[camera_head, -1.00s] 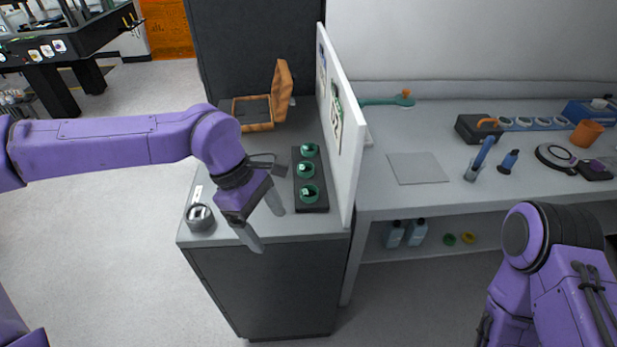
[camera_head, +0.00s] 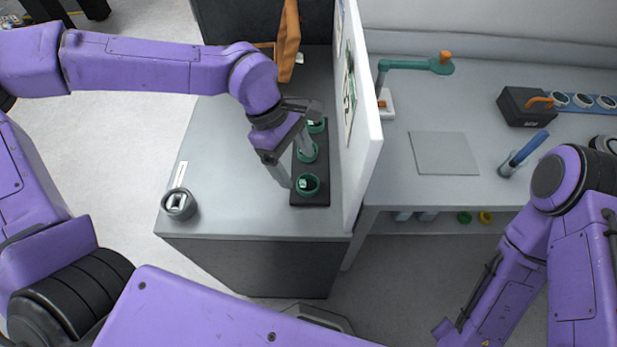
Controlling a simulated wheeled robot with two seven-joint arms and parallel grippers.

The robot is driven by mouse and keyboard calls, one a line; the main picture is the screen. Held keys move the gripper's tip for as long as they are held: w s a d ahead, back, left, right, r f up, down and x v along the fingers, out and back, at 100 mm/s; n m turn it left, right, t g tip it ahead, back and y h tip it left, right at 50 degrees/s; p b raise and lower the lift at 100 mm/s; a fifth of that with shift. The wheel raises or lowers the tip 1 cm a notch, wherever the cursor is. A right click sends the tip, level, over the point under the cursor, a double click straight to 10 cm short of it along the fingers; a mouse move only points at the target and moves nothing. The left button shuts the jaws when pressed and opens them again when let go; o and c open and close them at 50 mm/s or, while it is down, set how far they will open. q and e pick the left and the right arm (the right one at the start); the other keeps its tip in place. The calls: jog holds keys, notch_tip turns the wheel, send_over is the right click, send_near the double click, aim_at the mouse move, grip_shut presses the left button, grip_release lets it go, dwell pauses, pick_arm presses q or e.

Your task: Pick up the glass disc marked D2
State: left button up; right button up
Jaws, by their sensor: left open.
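A black rack (camera_head: 318,199) on the grey cabinet holds three green-rimmed round pieces in a row: a near one (camera_head: 308,184), a middle one (camera_head: 307,151) and a far one (camera_head: 316,126). Their markings are too small to read, so I cannot tell which is D2. My left gripper (camera_head: 298,168) is open and empty, pointing down at the rack's left side. Its fingertips are close to the near and middle pieces, and the gripper partly covers the middle and far ones. My right arm comes in at the lower right; its gripper is not in view.
A white upright panel (camera_head: 362,120) stands just right of the rack. A grey round holder (camera_head: 179,204) sits at the cabinet's front left. An open orange-brown case (camera_head: 288,42) stands behind. The cabinet top (camera_head: 230,150) left of the rack is clear.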

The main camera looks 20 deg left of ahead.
aim_at(306, 182)
pick_arm(q)
jog(key=shift+s+d+f, duration=0.2)
jog(key=shift+f, duration=0.2)
jog(key=f, duration=0.1)
jog(key=d+f+p, duration=0.1)
jog(key=f, duration=0.1)
jog(key=w+f, duration=0.1)
jog(key=shift+d+f, duration=0.15)
jog(key=shift+f, duration=0.15)
jog(key=shift+d+f, duration=0.1)
jog(key=shift+f, duration=0.2)
jog(key=shift+s, duration=0.25)
jog(key=shift+w, duration=0.1)
jog(key=c, duration=1.1)
jog(key=shift+c, duration=0.2)
